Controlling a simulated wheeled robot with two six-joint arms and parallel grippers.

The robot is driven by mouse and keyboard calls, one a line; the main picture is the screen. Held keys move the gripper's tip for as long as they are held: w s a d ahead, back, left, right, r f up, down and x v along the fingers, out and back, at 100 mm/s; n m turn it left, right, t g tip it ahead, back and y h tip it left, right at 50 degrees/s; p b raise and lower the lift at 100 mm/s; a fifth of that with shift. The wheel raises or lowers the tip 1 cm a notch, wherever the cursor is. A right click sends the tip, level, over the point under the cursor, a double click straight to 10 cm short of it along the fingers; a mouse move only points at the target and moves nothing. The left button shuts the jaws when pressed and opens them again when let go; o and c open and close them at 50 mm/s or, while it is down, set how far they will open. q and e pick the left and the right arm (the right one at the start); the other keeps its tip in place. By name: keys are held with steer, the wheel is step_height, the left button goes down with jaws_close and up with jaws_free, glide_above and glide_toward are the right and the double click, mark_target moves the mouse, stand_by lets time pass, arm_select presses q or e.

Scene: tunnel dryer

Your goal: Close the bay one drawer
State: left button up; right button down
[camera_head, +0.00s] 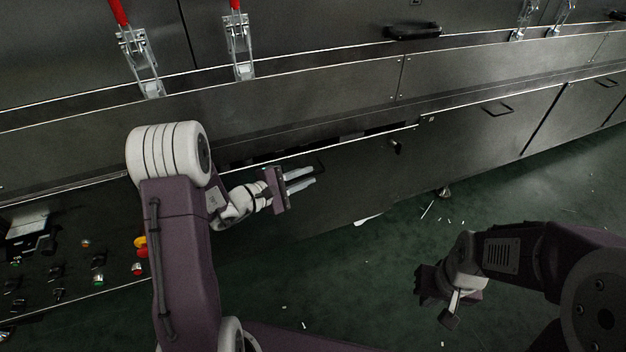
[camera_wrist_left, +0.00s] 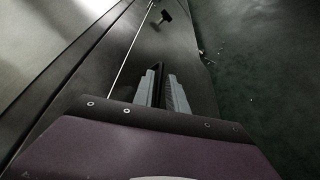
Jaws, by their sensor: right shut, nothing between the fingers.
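The drawer, a dark grey front panel (camera_head: 365,180), stands out from the long machine below its ledge. A dark gap shows above it, so it looks partly open. A thin black handle (camera_head: 321,165) shows at its left part. My left gripper (camera_head: 313,177) is at the drawer's left part, its fingertips close to the handle. In the left wrist view, its two grey fingers (camera_wrist_left: 164,85) are a little apart with a dark strip between them. I cannot tell whether they hold the handle. My right gripper (camera_head: 437,299) is shut and empty over the floor, away from the drawer.
A black knob (camera_head: 395,147) is near the drawer's right part; it also shows in the left wrist view (camera_wrist_left: 165,17). Closed panels continue to the right. A control panel (camera_head: 70,265) with buttons is at the lower left. Toggle clamps (camera_head: 240,50) line the ledge. Green floor (camera_head: 370,270) is mostly clear, with small scraps.

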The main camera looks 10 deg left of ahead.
mark_target(300, 165)
arm_select(q)
steer(key=shift+b+x, duration=0.4)
steer(key=shift+x, duration=1.15)
jaws_close()
steer(key=shift+s, duration=0.1)
steer(key=w+a, duration=0.2)
steer(key=w, duration=0.1)
steer(key=shift+w+a, duration=0.2)
steer(key=shift+w+a+r, duration=0.15)
